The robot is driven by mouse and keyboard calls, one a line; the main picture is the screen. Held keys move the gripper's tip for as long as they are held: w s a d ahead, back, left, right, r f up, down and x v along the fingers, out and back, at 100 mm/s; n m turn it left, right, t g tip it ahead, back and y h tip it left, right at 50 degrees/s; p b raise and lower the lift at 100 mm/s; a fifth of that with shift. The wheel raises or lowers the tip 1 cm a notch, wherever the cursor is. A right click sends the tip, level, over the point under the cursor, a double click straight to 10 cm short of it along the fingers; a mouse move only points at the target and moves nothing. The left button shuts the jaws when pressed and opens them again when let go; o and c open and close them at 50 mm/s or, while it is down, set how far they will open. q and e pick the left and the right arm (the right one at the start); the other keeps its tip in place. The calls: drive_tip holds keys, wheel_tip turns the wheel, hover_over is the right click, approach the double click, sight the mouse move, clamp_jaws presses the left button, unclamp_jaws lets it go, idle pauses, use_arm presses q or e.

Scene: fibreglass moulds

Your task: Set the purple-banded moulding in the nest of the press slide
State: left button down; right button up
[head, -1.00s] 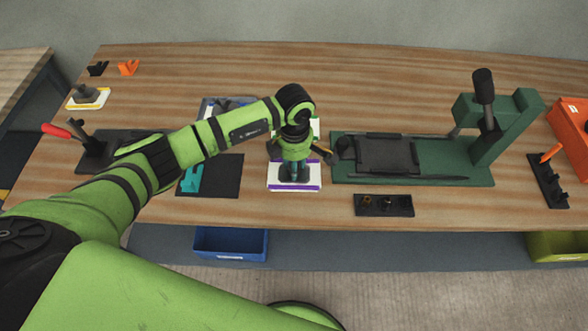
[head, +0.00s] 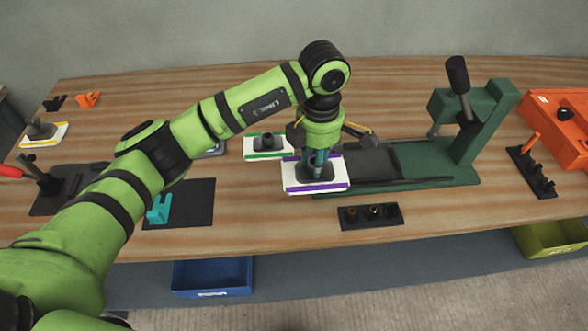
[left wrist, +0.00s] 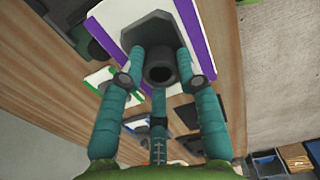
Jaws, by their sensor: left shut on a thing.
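The purple-banded moulding (head: 317,188) is a white plate with purple edges and a dark raised centre. My left gripper (head: 316,168) is shut on that centre from above and holds the plate roughly level. In the left wrist view the teal fingers (left wrist: 160,62) close around the dark round boss, and the moulding (left wrist: 196,48) appears clear of the table. The green press (head: 465,150) stands to the right. Its dark slide (head: 366,160) is out at the left end of the base, just right of the moulding and partly hidden by my gripper. My right gripper is not in view.
A green-banded moulding (head: 262,155) lies behind and left of the held one. A black block with sockets (head: 370,216) sits in front of the press. A teal part (head: 159,209) lies on a black mat (head: 197,200). An orange box (head: 558,105) stands far right.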

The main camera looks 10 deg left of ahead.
use_arm(q)
drive_tip(key=shift+w+d+r, duration=0.1)
drive_tip(key=shift+d+r, duration=0.4)
drive_tip(key=shift+d, duration=0.3)
drive_tip(key=shift+a+m, duration=0.45)
drive_tip(key=shift+m, duration=0.05)
drive_tip(key=s+a+r+m, duration=0.1)
drive_tip(key=s+a+m, duration=0.9)
drive_tip(key=m, duration=1)
drive_tip(key=a, duration=0.4)
drive_tip(key=shift+s+a, duration=0.15)
drive_tip(key=shift+a, duration=0.2)
drive_tip(key=shift+d, duration=0.1)
